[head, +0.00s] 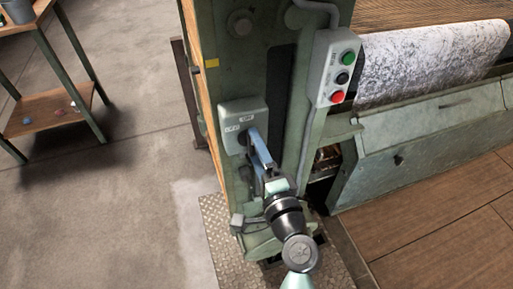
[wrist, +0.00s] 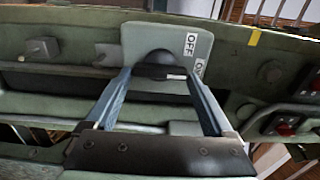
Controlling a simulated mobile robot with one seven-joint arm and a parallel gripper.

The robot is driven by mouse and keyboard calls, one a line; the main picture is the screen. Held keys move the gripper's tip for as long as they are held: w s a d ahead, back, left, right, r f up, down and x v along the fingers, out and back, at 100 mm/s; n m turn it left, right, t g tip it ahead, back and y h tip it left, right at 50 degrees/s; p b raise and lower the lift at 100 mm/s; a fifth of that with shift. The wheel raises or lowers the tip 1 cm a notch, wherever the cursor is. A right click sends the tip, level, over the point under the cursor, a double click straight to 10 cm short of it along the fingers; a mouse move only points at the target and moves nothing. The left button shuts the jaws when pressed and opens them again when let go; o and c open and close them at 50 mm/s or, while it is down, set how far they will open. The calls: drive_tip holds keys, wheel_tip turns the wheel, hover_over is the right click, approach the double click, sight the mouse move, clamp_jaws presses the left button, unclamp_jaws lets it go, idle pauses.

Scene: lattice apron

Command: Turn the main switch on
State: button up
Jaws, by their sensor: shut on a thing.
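The main switch is a grey box (head: 231,113) on the green machine post, with small white labels and a dark handle. The wrist view shows its box (wrist: 139,38) with an OFF label (wrist: 191,44) and a second label partly hidden behind a finger. The black handle (wrist: 160,57) has a small white mark at its lower right edge. My gripper (head: 257,141) is at the front of the box. In the wrist view its two blue-grey fingers (wrist: 160,74) are shut on the handle, one on each side. The finger tips' contact is partly hidden in the head view.
A push-button box (head: 325,82) with green, black and red buttons is close by on the right. The machine's roll of speckled cloth (head: 430,60) and slanted green cover (head: 425,140) lie further right. A shelf table (head: 55,108) stands far left; floor between is clear.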

idle(0.5)
drive_tip(key=o, duration=1.1)
drive_tip(key=shift+s+d, duration=0.1)
drive_tip(key=shift+s, duration=0.05)
drive_tip(key=b+v, duration=0.1)
drive_tip(key=v, duration=1.1)
drive_tip(key=shift+s+d, duration=0.1)
drive_tip(key=shift+s, duration=0.25)
